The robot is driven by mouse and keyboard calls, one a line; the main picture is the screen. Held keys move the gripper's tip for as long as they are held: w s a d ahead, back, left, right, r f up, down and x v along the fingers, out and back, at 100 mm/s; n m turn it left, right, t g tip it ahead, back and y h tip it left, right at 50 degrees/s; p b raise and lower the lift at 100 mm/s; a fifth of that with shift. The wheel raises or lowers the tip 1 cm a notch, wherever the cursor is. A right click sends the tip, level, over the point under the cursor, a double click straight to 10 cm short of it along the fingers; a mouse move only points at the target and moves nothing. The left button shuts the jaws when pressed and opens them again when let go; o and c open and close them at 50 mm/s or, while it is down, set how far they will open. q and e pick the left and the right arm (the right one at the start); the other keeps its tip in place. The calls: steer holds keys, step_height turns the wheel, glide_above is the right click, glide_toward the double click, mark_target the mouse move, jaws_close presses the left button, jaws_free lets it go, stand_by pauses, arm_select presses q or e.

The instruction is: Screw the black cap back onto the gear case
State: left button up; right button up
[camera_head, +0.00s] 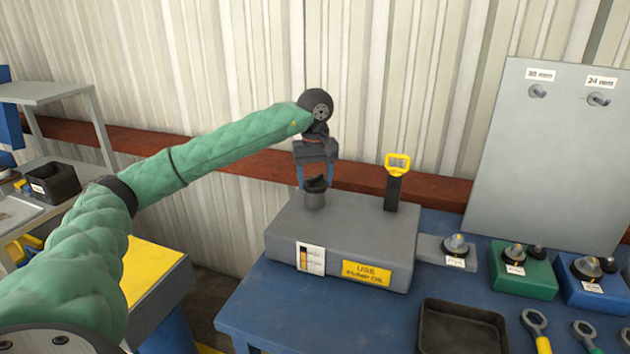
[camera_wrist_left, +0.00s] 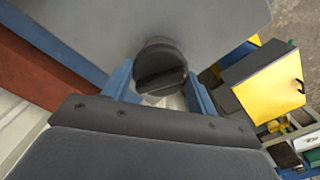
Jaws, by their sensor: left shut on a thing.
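The grey gear case (camera_head: 340,240) stands on the blue bench, with a yellow "USE" label and a small gauge label on its front. A grey filler neck (camera_head: 314,203) rises from its top left. The black cap (camera_head: 316,183) is at the top of the neck. My left gripper (camera_head: 315,184) points down and is shut on the cap. In the left wrist view the black cap (camera_wrist_left: 160,68) with its raised bar sits between the two blue fingers (camera_wrist_left: 160,90). Whether its thread is seated cannot be told. My right gripper is not in view.
A dipstick with a yellow handle (camera_head: 397,165) stands upright on the case's right side. A black tray (camera_head: 462,328), several knobbed blocks and wrenches lie on the bench to the right. A grey board (camera_head: 540,150) leans behind them. A shelf (camera_head: 50,95) stands at left.

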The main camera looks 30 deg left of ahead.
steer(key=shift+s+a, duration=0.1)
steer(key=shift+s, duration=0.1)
arm_select(q)
steer(key=o, duration=1)
steer(key=c, duration=0.7)
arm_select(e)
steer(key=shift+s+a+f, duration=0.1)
arm_select(q)
steer(key=shift+r+p, duration=1.05)
steer(key=shift+r, duration=1.6)
steer(key=shift+c, duration=0.3)
steer(key=shift+r, duration=0.85)
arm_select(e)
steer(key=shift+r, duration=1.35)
arm_select(q)
steer(key=shift+p, duration=0.3)
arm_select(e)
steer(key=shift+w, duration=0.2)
